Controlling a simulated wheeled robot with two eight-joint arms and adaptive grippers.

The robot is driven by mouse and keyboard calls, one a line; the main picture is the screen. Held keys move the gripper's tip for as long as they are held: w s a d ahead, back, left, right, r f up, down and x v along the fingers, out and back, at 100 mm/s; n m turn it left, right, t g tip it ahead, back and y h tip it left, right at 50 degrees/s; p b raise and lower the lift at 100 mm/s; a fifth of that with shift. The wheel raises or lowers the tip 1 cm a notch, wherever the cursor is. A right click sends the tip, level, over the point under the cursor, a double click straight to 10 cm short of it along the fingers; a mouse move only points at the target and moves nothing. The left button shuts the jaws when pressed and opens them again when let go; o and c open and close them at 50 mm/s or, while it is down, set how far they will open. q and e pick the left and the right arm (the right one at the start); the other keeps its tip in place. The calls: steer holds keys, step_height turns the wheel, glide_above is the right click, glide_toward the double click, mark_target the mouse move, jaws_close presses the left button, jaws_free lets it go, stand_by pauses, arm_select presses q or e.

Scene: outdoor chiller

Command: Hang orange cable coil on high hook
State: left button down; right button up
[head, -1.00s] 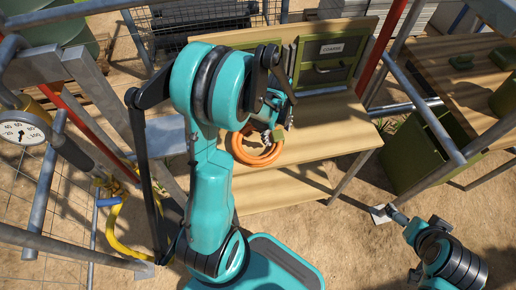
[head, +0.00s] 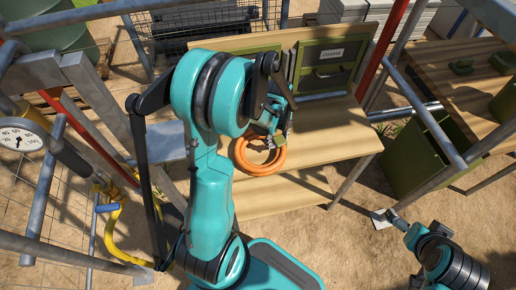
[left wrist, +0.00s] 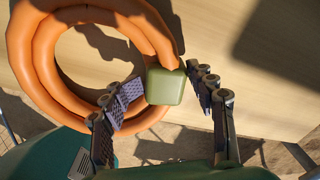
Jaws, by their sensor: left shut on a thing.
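The orange cable coil (head: 243,163) shows in the head view at the wooden workbench, below my left gripper (head: 279,134). In the left wrist view the coil (left wrist: 28,65) fills the upper left, with a green block (left wrist: 165,86) on its right side. The fingers of my left gripper (left wrist: 168,92) stand on both sides of this block and are shut on it. Parts of the coil are hidden behind the left finger. Whether the coil touches the bench top is hard to tell. I cannot make out the high hook.
Metal rails and posts (head: 95,90) stand at the left, with a yellow hose (head: 110,225) and a gauge (head: 22,138). A green bin (head: 410,160) stands at the right.

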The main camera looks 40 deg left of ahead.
arm_select(q)
steer(key=shift+r+p, duration=2.3)
steer(key=shift+r, duration=1.05)
steer(key=c, duration=1.8)
jaws_free()
steer(key=shift+c, duration=0.2)
jaws_close()
